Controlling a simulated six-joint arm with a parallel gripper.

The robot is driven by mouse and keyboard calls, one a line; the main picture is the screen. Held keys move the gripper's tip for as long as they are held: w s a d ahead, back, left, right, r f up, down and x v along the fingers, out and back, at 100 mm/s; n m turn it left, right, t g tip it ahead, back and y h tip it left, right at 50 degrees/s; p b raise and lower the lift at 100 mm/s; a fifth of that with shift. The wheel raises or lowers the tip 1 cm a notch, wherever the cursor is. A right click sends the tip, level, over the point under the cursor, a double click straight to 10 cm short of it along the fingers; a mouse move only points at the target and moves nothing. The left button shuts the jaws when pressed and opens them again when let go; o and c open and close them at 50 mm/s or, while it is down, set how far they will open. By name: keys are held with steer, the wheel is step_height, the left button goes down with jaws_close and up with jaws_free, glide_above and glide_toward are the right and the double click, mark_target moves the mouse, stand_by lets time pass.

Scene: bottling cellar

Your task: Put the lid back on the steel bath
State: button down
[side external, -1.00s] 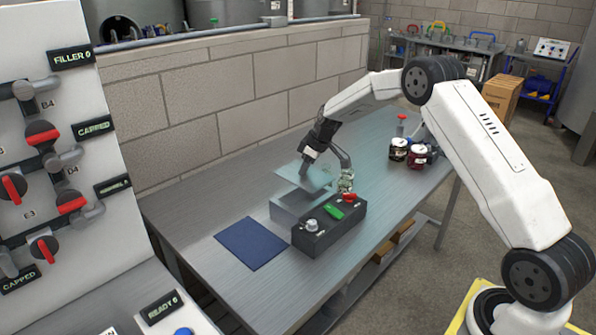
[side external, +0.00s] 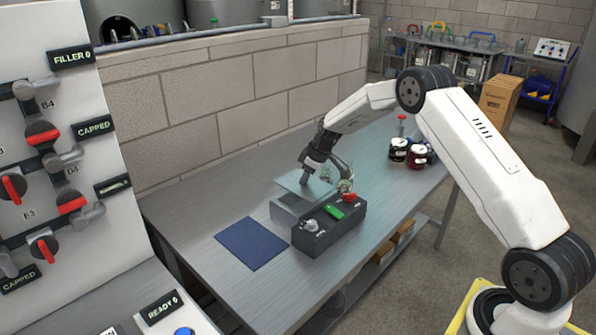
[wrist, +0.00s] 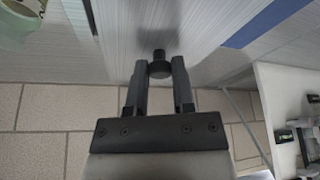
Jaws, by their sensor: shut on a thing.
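The steel bath (side external: 283,214) is a low grey box on the bench, behind the black control box in the side view. I cannot tell whether the lid touches the rim. My gripper (side external: 304,182) points down and is shut on the lid's black knob. In the wrist view, the knob (wrist: 159,66) sits between the fingertips of my gripper (wrist: 158,72).
A black control box (side external: 322,238) with a green switch and a red button stands just in front of the bath. A blue mat (side external: 250,244) lies to its left. Dark jars (side external: 399,150) stand farther back right. The block wall (side external: 240,120) runs along the bench's back.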

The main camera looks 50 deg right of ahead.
mark_target(306, 184)
steer(key=shift+f, duration=1.4)
steer(key=shift+f, duration=0.2)
stand_by(1.3)
jaws_free()
stand_by(0.5)
steer(key=shift+r, duration=0.2)
steer(key=shift+r, duration=3.3)
